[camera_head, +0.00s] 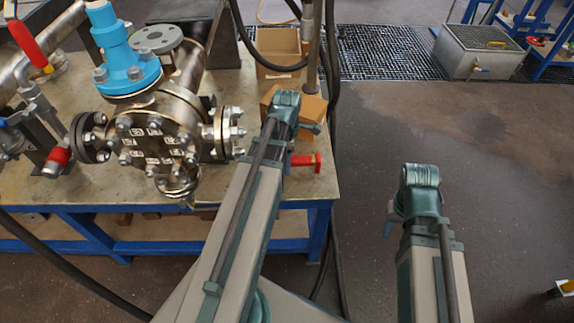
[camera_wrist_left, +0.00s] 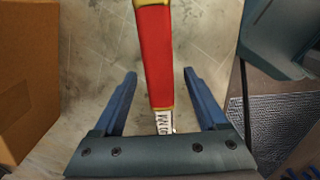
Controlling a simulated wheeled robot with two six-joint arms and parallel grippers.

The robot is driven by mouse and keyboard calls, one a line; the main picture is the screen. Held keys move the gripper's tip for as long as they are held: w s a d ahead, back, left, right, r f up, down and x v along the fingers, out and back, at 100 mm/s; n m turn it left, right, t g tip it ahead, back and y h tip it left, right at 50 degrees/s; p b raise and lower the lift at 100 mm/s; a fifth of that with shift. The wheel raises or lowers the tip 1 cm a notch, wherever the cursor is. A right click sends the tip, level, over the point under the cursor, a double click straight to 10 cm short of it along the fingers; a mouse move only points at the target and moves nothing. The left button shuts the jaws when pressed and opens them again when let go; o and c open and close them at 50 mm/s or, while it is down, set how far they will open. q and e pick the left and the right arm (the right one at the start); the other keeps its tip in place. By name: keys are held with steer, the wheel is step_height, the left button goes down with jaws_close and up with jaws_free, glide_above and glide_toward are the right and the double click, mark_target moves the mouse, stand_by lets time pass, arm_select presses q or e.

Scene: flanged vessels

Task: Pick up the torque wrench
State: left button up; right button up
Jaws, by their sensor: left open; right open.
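The torque wrench has a red handle with yellow trim. In the head view its red end (camera_head: 308,161) shows at the table's right edge, beside my left arm, which hides the rest. In the left wrist view the red handle (camera_wrist_left: 156,55) runs between the two blue fingers of my left gripper (camera_wrist_left: 158,74), with a marked metal section nearer the palm. The left fingers are open, with a gap on both sides of the handle. My right gripper (camera_head: 389,222) is open and empty to the right of the table, over the floor, partly hidden by its own arm.
A flanged metal vessel (camera_head: 160,140) with a blue fitting (camera_head: 125,60) fills the table's left. A cardboard box (camera_head: 279,48) stands at the back; another carton (camera_head: 312,106) is close to my left wrist, also showing in the wrist view (camera_wrist_left: 25,75). A grey tank (camera_head: 478,52) stands far right.

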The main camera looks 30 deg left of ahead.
arm_select(q)
steer(key=shift+c, duration=0.2)
jaws_close()
steer(key=shift+r, duration=0.1)
